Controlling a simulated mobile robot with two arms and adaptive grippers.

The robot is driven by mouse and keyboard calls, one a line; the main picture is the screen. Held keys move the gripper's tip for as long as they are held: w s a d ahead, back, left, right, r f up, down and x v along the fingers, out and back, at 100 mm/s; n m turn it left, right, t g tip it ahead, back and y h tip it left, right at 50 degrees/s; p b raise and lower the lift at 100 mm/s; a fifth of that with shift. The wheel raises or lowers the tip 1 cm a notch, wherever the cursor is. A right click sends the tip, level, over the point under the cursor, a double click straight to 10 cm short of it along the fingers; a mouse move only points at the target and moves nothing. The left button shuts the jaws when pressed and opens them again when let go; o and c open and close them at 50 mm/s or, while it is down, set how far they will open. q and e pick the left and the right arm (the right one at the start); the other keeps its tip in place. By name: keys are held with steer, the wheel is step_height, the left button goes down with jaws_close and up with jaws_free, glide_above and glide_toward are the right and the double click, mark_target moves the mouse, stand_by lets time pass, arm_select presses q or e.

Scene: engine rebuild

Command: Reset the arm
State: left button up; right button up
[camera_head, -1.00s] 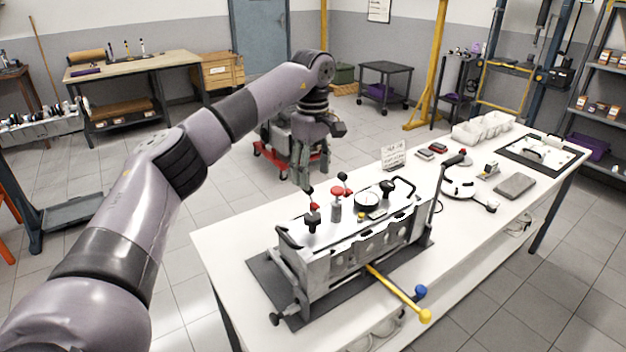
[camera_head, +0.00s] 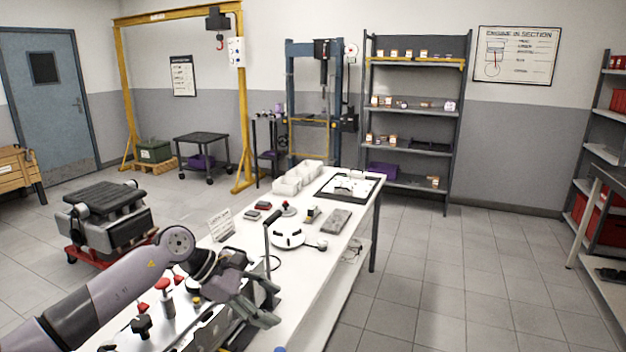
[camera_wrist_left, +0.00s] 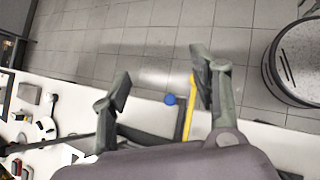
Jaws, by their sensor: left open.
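My left arm (camera_head: 110,290) reaches in from the lower left over the workbench. Its gripper (camera_head: 271,304) is open and empty, above the right end of the grey engine part (camera_head: 205,325) on the bench. The arm and gripper hide much of the engine part. My right gripper is not in view.
The white workbench (camera_head: 315,290) holds a white curved part (camera_head: 287,235), white bins (camera_head: 298,177) and a black-framed mat (camera_head: 363,194). A yellow bar (camera_wrist_left: 188,105) with a blue ball (camera_wrist_left: 169,99) is by the fingers. Floor right of the bench is clear.

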arm_select(q)
steer(key=s+d+r+n+t+h, duration=0.4)
steer(key=d+r+n+t+h, duration=0.45)
steer(key=d+n, duration=0.55)
steer(key=s+a+f+n+t+y, duration=0.1)
steer(key=a+f+n+t+y, duration=0.35)
steer(key=a+n+y, duration=0.55)
steer(key=s+a+f+n+t+y, duration=0.1)
steer(key=a+f+n+t+y, duration=0.35)
steer(key=n, duration=1.05)
steer(key=s+a+f+n+g+y, duration=0.3)
steer(key=s+a+f+n+g, duration=0.3)
steer(key=f, duration=0.3)
steer(key=s+a+f+n+g, duration=0.2)
steer(key=s+f+n+g, duration=0.3)
steer(key=s, duration=0.7)
steer(key=s+a+f+n+g, duration=0.25)
steer(key=s+f+g, duration=0.35)
steer(key=s, duration=0.6)
step_height(320, 180, down, 29)
steer(key=s, duration=0.3)
steer(key=s+a+f+g, duration=0.1)
steer(key=s+a+f, duration=0.1)
steer(key=s+f, duration=1.2)
steer(key=shift+s+a+f, duration=0.25)
steer(key=shift+s+a, duration=0.1)
steer(key=shift+s, duration=0.5)
